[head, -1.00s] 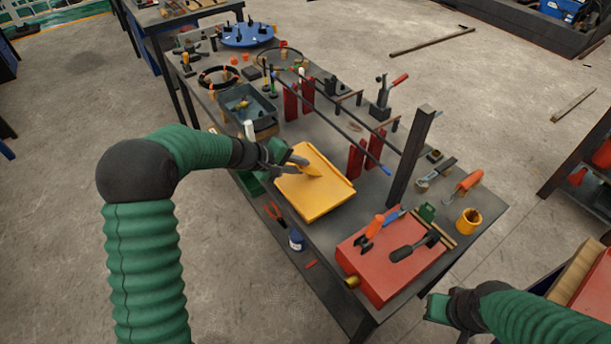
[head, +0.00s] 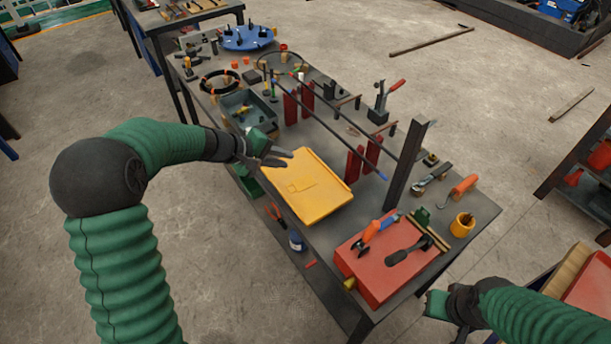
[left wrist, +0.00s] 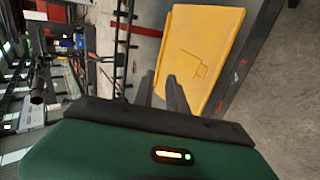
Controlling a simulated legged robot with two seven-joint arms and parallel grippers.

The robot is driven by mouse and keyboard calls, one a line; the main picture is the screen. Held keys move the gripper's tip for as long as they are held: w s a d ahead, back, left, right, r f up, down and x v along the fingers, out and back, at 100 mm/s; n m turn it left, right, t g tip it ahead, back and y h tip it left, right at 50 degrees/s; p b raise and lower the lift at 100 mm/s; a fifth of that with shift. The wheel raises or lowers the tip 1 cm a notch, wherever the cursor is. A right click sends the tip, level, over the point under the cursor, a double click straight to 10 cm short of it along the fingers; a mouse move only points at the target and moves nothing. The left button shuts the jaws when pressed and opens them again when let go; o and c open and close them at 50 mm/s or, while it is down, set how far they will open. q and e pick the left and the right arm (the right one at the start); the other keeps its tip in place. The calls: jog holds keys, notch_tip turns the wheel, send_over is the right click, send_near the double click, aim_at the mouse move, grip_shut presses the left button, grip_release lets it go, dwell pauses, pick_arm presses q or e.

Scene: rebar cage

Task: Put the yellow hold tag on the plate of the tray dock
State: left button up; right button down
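The yellow tray dock (head: 322,200) lies on the workbench with its flat plate facing up; it also fills the upper right of the left wrist view (left wrist: 215,35). A thin square outline with a narrow strip, which looks like the yellow hold tag (head: 301,187), lies flat on the plate; it also shows in the left wrist view (left wrist: 194,69). Yellow on yellow makes its edges faint. My left gripper (head: 285,158) is beside the plate's far left edge, fingers apart and empty. My right gripper (head: 432,304) is off the bench's near right corner; its fingers are unclear.
A red box (head: 375,270) with tools on top stands right of the dock. A dark upright post (head: 408,170), long rods and red supports (head: 354,165) stand behind it. A grey bin (head: 247,108) is at the back left.

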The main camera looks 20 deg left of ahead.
pick_arm(q)
jog(key=s+d+f+m+g+y, duration=0.2)
jog(key=s+m, duration=0.3)
jog(key=s, duration=0.8)
jog(key=s+d+f+m+g+y, duration=0.2)
jog(key=s+f+m+g+y, duration=0.1)
jog(key=s, duration=1)
jog(key=shift+f+m+y, duration=0.35)
jog(key=shift+m+y, duration=0.35)
jog(key=shift+m, duration=0.4)
jog(key=shift+d, duration=0.25)
